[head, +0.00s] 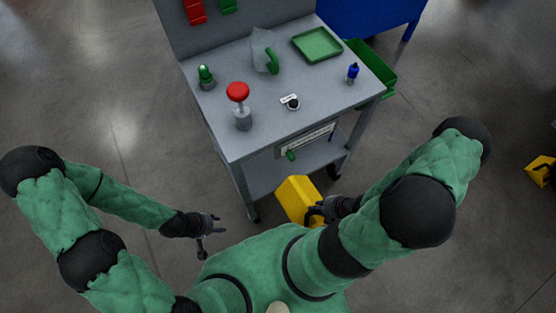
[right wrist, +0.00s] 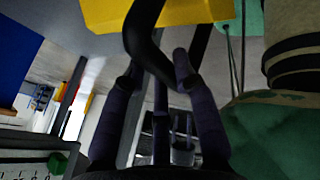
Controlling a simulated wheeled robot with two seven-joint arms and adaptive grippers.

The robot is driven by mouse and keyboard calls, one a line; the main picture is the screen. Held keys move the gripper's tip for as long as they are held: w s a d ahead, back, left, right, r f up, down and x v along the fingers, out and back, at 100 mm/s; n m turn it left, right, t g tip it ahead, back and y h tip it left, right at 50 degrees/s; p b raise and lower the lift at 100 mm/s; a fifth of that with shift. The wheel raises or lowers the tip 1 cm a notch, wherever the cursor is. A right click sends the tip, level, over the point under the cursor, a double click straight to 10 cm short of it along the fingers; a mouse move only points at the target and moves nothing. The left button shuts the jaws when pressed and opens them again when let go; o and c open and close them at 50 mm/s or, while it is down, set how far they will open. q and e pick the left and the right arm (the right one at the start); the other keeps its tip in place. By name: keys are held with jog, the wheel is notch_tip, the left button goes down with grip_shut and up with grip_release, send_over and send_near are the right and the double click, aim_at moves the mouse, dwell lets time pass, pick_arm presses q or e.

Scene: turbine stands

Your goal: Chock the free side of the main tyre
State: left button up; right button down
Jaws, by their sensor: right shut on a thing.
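A yellow chock (head: 297,198) is in front of my body in the head view, by the lower front of the grey workbench. My right gripper (head: 319,211) is at its right side. In the right wrist view the yellow chock (right wrist: 185,12) fills the top, and my right gripper (right wrist: 160,75) is shut on its black handle (right wrist: 140,38). My left gripper (head: 209,230) is empty, with its fingers spread, left of the workbench and above the floor. No tyre can be made out in either view.
The grey workbench (head: 225,135) stands ahead, with a red-topped button (head: 238,92), a green tray (head: 317,45) and a lower shelf. A blue table (head: 365,15) is behind. Another yellow object with black (head: 540,171) lies at the far right. The floor left and right is mostly clear.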

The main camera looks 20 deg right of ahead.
jog(key=s+p, duration=0.1)
jog(key=s, duration=0.5)
jog(key=shift+s+d+r, duration=0.2)
jog(key=shift+r, duration=0.15)
